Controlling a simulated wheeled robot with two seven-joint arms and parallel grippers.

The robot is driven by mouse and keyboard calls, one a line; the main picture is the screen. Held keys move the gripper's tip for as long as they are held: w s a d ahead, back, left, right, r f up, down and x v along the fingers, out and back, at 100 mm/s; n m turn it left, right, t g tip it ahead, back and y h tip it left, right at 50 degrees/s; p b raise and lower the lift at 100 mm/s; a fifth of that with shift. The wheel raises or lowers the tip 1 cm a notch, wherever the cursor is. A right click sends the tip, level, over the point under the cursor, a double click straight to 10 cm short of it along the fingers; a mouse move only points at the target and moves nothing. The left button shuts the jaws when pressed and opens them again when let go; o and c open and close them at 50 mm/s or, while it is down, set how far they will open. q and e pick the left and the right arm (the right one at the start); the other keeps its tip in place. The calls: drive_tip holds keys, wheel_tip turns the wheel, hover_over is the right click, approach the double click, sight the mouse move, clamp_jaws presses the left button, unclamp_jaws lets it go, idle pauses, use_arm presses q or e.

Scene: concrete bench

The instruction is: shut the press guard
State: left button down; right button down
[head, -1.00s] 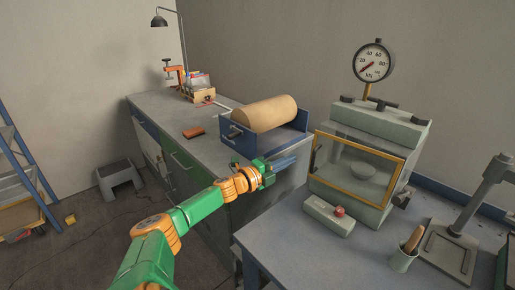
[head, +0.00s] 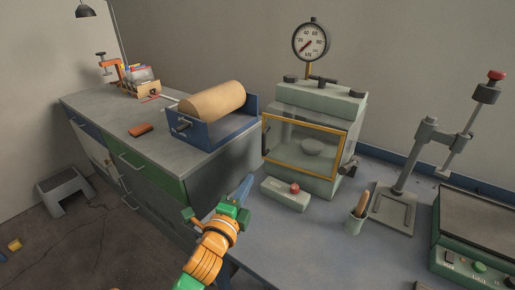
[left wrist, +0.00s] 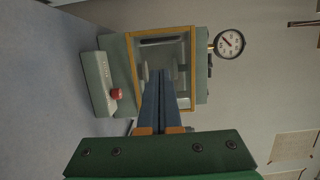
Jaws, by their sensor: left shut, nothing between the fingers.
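The press (head: 320,98) is a pale green machine with a round gauge (head: 310,40) on top, standing on the blue-grey bench. Its guard (head: 306,124) is a clear panel in a yellow frame across the front; I cannot tell how far it stands off the body. In the left wrist view the guard frame (left wrist: 160,31) appears sideways, partly hidden behind my fingers. My left gripper (head: 246,181) is shut and empty, left of the control box and below and left of the guard, apart from it. Its blue fingers (left wrist: 162,75) point toward the press. My right gripper is not in view.
A control box with a red button (head: 295,188) sits before the press. A cup with a brush (head: 355,220) and a stand (head: 405,190) are to the right. A blue cradle with a tan roll (head: 212,100) is on the left bench.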

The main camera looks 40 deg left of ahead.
sight(263, 146)
use_arm(q)
drive_tip(key=shift+n+y, duration=0.3)
drive_tip(key=x, duration=0.9)
drive_tip(key=p+x, duration=0.1)
drive_tip(key=x, duration=0.3)
drive_tip(key=shift+w+a+f, duration=0.1)
drive_tip(key=shift+w+a, duration=0.1)
drive_tip(key=shift+a, duration=0.3)
